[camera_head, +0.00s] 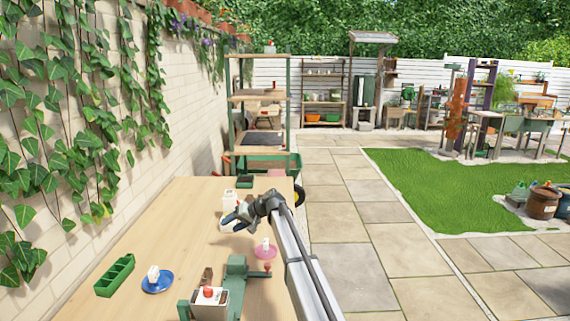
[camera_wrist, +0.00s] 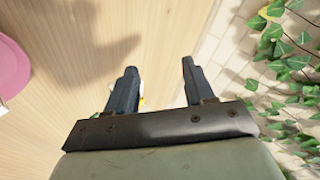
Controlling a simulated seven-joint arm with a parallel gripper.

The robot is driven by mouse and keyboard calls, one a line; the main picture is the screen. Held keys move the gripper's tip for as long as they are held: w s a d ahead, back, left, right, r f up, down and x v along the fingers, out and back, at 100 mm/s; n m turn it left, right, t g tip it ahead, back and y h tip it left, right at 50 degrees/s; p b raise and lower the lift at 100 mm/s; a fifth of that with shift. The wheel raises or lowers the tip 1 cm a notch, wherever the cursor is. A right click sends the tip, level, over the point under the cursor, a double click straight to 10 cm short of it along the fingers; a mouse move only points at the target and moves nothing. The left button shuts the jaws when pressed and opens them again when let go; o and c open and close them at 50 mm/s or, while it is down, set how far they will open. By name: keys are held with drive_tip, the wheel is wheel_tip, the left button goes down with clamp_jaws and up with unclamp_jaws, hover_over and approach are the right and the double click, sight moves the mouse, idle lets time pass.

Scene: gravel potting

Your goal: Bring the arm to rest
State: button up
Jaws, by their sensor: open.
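My arm reaches from the bottom of the head view out over the wooden table (camera_head: 165,215). My gripper (camera_head: 232,217) is over the table's far half, in front of a white item (camera_head: 229,203). In the wrist view my gripper (camera_wrist: 160,80) shows two dark fingers set well apart, with bare table top beyond them. Nothing is held between the fingertips. A small yellow and white bit shows low between the fingers, too little to identify.
A pink saucer (camera_head: 265,252) with a white item stands right of the gripper. A blue saucer (camera_head: 157,284), a green tray (camera_head: 115,275), a green device (camera_head: 235,285) and a box (camera_head: 208,303) stand nearer. A dark green tray (camera_head: 245,181) is at the far end. An ivy wall borders the left.

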drive_tip(key=w+d+f+m+t, duration=0.1)
drive_tip(key=w+d+t, duration=0.1)
drive_tip(key=d, duration=0.6)
drive_tip(key=w+d+f+m+t+y, duration=0.1)
drive_tip(key=w+d+m+t, duration=0.15)
drive_tip(key=d, duration=0.55)
drive_tip(key=w+d+f+t, duration=0.2)
drive_tip(key=d, duration=0.6)
drive_tip(key=s+d+f+m+h, duration=0.2)
drive_tip(key=s+d+f+m, duration=0.15)
drive_tip(key=f, duration=0.35)
drive_tip(key=s+d+f+m+h, duration=0.1)
drive_tip(key=s+d+f+m, duration=0.1)
drive_tip(key=s+d+f, duration=0.3)
drive_tip(key=s+a+f+n+g+h, duration=0.1)
drive_tip(key=s+f+g+h, duration=0.4)
drive_tip(key=s+f, duration=2.35)
drive_tip(key=s+d+f+n+g+h, duration=0.1)
drive_tip(key=s+g, duration=0.4)
drive_tip(key=s, duration=1.4)
drive_tip(key=s+d+f+n+g+h, duration=0.2)
drive_tip(key=s+d+f+n+g, duration=0.1)
drive_tip(key=s, duration=1.6)
wheel_tip(320, 180, down, 2)
drive_tip(key=d+g, duration=0.1)
drive_tip(key=g, duration=0.1)
drive_tip(key=shift+s+f+n+g, duration=0.15)
drive_tip(key=shift+s+n+g, duration=0.15)
drive_tip(key=shift+g, duration=0.05)
